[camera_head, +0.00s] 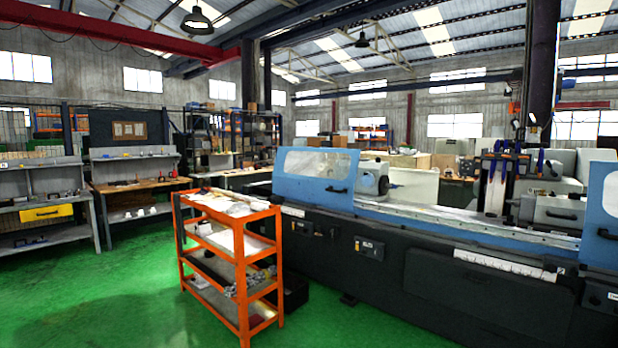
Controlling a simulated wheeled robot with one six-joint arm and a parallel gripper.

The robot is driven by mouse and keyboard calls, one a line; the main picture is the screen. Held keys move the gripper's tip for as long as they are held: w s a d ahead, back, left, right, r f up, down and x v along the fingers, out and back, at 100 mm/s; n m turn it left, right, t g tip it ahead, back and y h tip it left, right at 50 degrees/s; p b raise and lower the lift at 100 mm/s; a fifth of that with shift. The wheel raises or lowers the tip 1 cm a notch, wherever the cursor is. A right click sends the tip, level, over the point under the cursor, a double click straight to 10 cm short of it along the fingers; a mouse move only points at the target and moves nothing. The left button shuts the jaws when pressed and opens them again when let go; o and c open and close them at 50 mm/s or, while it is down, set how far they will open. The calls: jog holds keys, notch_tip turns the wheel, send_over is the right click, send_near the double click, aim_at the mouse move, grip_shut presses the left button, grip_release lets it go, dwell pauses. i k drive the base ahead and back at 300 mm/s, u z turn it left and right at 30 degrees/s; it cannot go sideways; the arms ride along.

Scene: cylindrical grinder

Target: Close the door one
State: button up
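The cylindrical grinder (400,262) stands along the right half of the view, with a dark lower body and blue upper covers. Its left sliding door (290,181) is blue with a clear window and has a dark handle (337,190) near its right edge. Its right door (600,250) is blue, cut off by the picture edge, with a dark handle (607,234). A wide gap between the two doors exposes the work area. No label shows which one is door one. My gripper is not in view.
An orange shelf cart (277,268) stands close in front of the grinder's left end, loaded with parts. Workbenches (130,186) line the left side. Green floor (110,305) is clear at the lower left. A dark box (295,293) sits on the floor behind the cart.

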aim_at(338, 191)
jog(key=z, duration=0.2)
jog(key=i, duration=1.1)
jog(key=z, duration=0.25)
jog(key=i, duration=2.45)
jog(key=u, duration=0.95)
jog(key=i, duration=1.55)
jog(key=u, duration=0.55)
